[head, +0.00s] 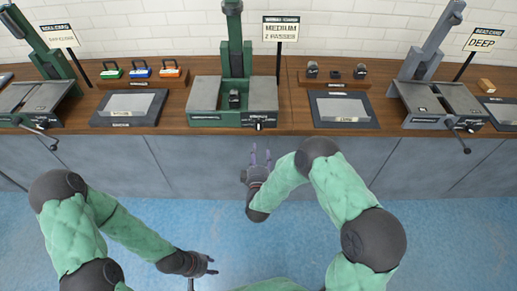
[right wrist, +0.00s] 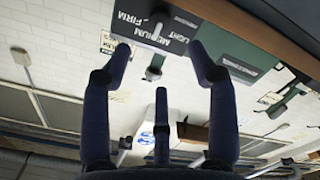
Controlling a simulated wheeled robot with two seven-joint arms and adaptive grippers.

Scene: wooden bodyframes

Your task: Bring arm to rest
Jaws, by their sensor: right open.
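My right gripper (head: 261,155) is raised in front of the bench's front panels, below the middle green machine, with its fingers apart and pointing toward the bench. In the right wrist view the right gripper (right wrist: 160,58) shows its dark fingers spread with nothing between them. My left gripper (head: 210,264) is low over the blue floor near the bottom of the head view, pointing right. Its fingers are small and dark, so I cannot tell how far apart they are. I see no object in it. Both arms are bent at the elbow.
A long wooden bench (head: 175,124) with grey front panels runs across the back. On it stand a green press (head: 205,93), a grey press (head: 416,99), trays (head: 345,109), and a rack (head: 142,78) of coloured blocks. Blue floor (head: 450,240) is clear at right.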

